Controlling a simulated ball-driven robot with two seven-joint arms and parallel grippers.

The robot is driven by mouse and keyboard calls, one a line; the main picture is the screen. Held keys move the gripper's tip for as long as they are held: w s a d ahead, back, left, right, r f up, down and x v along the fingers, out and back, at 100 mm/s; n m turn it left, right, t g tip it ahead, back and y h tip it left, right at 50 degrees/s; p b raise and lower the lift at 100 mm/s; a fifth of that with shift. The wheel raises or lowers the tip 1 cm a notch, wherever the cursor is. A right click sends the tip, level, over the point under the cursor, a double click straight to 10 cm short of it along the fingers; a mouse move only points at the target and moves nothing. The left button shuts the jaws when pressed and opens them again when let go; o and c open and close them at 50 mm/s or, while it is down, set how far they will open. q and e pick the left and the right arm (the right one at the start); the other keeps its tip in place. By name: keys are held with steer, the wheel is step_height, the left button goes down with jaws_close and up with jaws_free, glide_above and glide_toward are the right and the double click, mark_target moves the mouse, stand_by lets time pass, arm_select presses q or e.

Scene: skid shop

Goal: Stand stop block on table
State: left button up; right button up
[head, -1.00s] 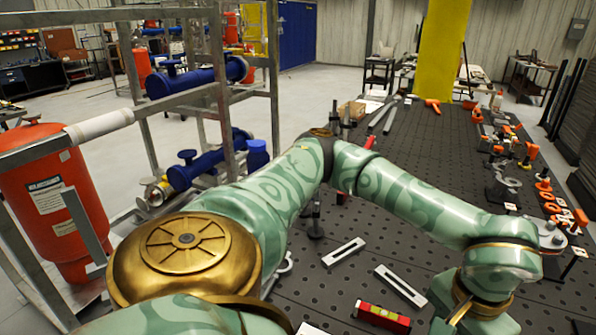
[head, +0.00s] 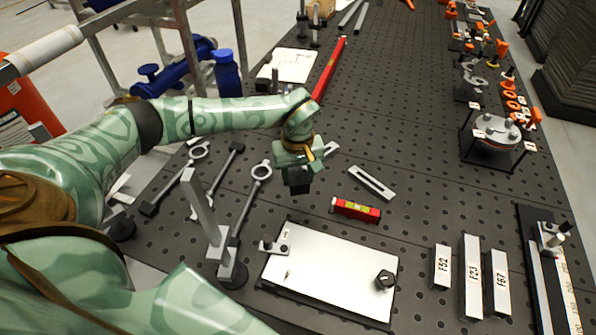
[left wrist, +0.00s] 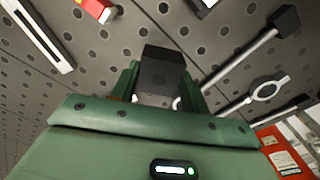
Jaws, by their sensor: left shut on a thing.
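My left gripper (head: 297,165) is over the perforated dark table (head: 395,150), pointing down, near the middle of the head view. It is shut on a small black block (head: 298,184), which I take to be the stop block. I cannot tell whether the block touches the table. My right gripper is not in view.
A slotted bar (head: 371,182) and a red level (head: 356,209) lie right of the gripper. A white plate (head: 325,270) lies in front, with labelled bars (head: 471,275) to its right. The table's centre is mostly clear.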

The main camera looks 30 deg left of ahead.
arm_select(q)
step_height(320, 180, down, 3)
steer(key=shift+r+b, duration=0.1)
steer(key=shift+b, duration=0.95)
steer(key=shift+w+r, duration=0.1)
steer(key=shift+r, duration=0.05)
steer(key=shift+f, duration=0.35)
steer(key=shift+f, duration=0.1)
steer(key=shift+f+b, duration=0.5)
steer(key=shift+f, duration=1)
